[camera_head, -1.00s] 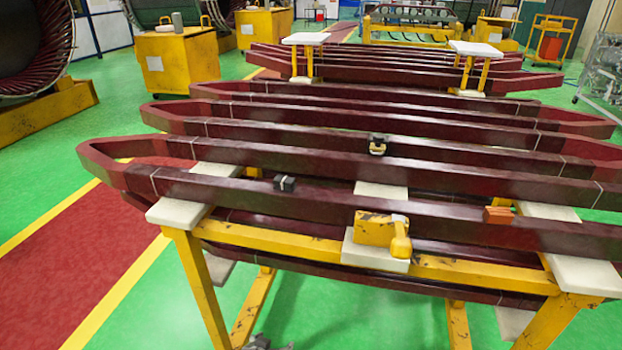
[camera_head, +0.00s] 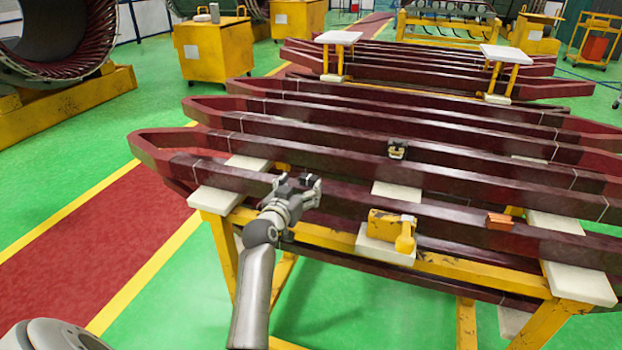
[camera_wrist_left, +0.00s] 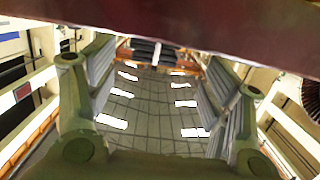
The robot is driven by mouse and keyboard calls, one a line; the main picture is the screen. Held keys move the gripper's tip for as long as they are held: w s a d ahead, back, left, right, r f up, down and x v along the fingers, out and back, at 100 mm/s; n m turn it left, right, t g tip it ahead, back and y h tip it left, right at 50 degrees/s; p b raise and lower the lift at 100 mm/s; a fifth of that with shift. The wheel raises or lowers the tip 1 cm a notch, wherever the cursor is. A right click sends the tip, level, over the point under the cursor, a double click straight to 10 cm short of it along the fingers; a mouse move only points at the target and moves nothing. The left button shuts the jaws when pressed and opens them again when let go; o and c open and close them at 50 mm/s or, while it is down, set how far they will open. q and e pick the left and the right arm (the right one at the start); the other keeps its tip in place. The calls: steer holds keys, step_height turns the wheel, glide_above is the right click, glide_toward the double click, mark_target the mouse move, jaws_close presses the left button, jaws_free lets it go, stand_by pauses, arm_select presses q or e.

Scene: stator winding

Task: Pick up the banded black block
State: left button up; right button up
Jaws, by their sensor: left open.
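The block cannot be made out there. My right gripper is not in view.
Several long dark red coil bars (camera_head: 450,212) lie across a yellow stand (camera_head: 470,275) with white pads. A yellow tool (camera_head: 387,225), orange blocks (camera_head: 499,221) and a black-and-beige item (camera_head: 397,149) rest on it. One bar (camera_wrist_left: 200,30) crosses the wrist view's top.

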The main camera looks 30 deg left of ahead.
mark_target(309, 178)
arm_select(q)
steer(key=shift+w+r, duration=0.15)
steer(key=shift+w, duration=0.4)
steer(key=shift+w+r+p, duration=0.2)
steer(key=shift+w+p, duration=0.15)
steer(key=shift+p, duration=0.2)
steer(key=shift+w+a+r+p, duration=0.15)
steer(key=shift+w+r+p, duration=0.3)
steer(key=shift+w, duration=0.2)
steer(key=w, duration=0.1)
steer(key=w+f, duration=0.1)
steer(key=w, duration=0.1)
steer(key=shift+w+a+f, duration=0.1)
steer(key=shift+w+f, duration=0.05)
steer(key=shift+f, duration=0.2)
steer(key=shift+s, duration=0.4)
steer(key=c, duration=1.1)
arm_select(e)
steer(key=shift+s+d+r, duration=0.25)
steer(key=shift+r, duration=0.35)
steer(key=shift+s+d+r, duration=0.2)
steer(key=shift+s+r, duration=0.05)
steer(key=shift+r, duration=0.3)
